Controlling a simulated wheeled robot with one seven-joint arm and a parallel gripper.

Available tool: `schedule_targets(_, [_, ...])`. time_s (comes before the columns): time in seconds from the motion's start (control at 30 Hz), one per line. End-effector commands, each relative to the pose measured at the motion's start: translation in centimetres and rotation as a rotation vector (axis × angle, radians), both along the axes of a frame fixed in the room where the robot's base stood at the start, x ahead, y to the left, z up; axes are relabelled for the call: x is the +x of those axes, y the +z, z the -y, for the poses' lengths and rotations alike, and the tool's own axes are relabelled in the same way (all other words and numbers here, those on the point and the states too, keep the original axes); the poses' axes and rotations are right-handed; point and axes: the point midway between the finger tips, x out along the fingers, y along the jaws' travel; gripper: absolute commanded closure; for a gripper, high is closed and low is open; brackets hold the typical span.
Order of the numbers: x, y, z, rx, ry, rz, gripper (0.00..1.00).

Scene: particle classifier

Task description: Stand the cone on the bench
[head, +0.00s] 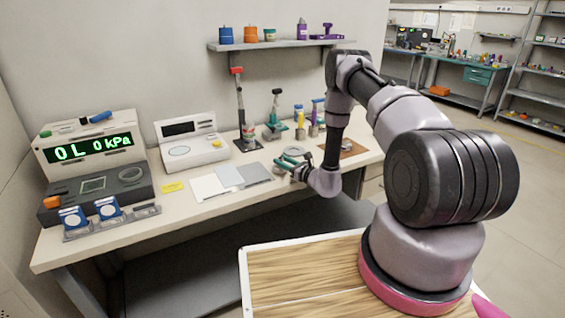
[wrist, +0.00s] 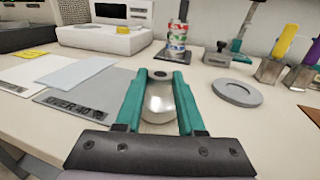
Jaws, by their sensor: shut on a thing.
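My gripper (wrist: 158,76) has teal fingers and is shut on the cone (wrist: 159,102), a pale, shiny piece lying between them in the wrist view. A dark end shows at the fingertips. The fingers hide the cone's sides, and I cannot tell whether it touches the bench. In the head view my gripper (head: 290,160) is over the front part of the bench (head: 190,218), right of the grey plate, and the cone is too small to make out.
Flat plates (head: 243,175), one marked "OVER 40", lie left of my gripper. A grey ring (wrist: 236,92) lies to its right. Behind stand a striped can on a dark base (wrist: 177,42), a balance (head: 190,142) and several tools. Bare bench shows between the plates and ring.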

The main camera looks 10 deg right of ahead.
Motion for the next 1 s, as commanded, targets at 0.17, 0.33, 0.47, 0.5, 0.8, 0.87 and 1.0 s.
schedule_targets(0.17, [0.1,-0.1,0.0,0.000,0.000,0.002,1.00])
schedule_targets(0.33, [0.1,-0.4,0.0,0.000,0.000,0.002,1.00])
schedule_targets(0.47, [0.1,-0.4,0.0,0.000,0.000,0.001,0.32])
schedule_targets(0.5, [0.1,-0.4,0.0,0.000,0.000,0.001,0.32])
schedule_targets(0.8, [0.1,-0.2,0.0,0.000,0.000,0.001,0.32])
schedule_targets(0.87, [-0.2,-0.1,0.2,-0.001,-0.001,-0.001,0.32])
schedule_targets(1.0, [-2.0,-0.2,1.4,0.001,-0.004,-0.003,0.32])
